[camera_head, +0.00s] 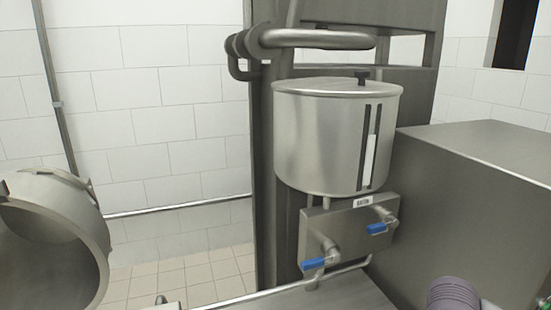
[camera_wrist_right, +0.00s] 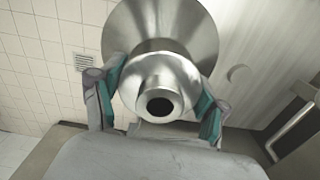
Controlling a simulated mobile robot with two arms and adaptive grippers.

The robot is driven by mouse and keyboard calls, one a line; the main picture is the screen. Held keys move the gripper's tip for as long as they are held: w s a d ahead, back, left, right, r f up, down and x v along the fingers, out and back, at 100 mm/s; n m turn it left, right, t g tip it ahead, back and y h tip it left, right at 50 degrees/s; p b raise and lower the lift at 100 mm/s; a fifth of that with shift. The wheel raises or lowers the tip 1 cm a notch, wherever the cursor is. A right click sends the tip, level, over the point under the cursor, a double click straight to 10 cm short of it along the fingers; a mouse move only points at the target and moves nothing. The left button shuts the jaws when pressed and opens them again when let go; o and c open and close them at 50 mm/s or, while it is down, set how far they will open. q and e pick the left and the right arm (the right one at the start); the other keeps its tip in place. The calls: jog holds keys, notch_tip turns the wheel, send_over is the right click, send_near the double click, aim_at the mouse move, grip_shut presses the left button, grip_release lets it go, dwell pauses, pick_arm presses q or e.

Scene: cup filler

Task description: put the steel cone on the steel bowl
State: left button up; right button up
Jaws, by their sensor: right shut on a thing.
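The steel cone (camera_wrist_right: 162,28) shows in the right wrist view, with a wide flared part at the top and a narrower rounded neck with a dark round opening facing the camera. My right gripper (camera_wrist_right: 157,98) is shut on this neck, with a green-padded finger on each side. In the head view, a large rounded steel vessel (camera_head: 95,225) with a wide open mouth is at the left edge, partly cut off. I cannot tell if it is the steel bowl. My left gripper is not in view.
A lidded steel tank (camera_head: 315,140) stands in the middle of the head view above a steel valve block (camera_head: 345,228) with two blue-handled taps. A big steel box (camera_head: 480,190) is at the right. A white tiled wall is behind, with tiled floor at the lower left.

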jog(key=a+n, duration=0.1)
jog(key=n, duration=0.1)
jog(key=a+r+n, duration=0.1)
jog(key=n, duration=0.1)
jog(key=a+n, duration=0.1)
jog(key=n, duration=0.2)
jog(key=shift+r, duration=0.2)
jog(key=n, duration=0.2)
jog(key=a+n, duration=0.1)
jog(key=shift+s+r+n, duration=0.15)
jog(key=shift+r+n, duration=0.2)
jog(key=shift+n, duration=0.05)
jog(key=n, duration=0.1)
jog(key=a+n, duration=0.1)
jog(key=n, duration=0.2)
jog(key=shift+s+a+r, duration=0.15)
jog(key=shift+a+r, duration=0.05)
jog(key=shift+r, duration=0.15)
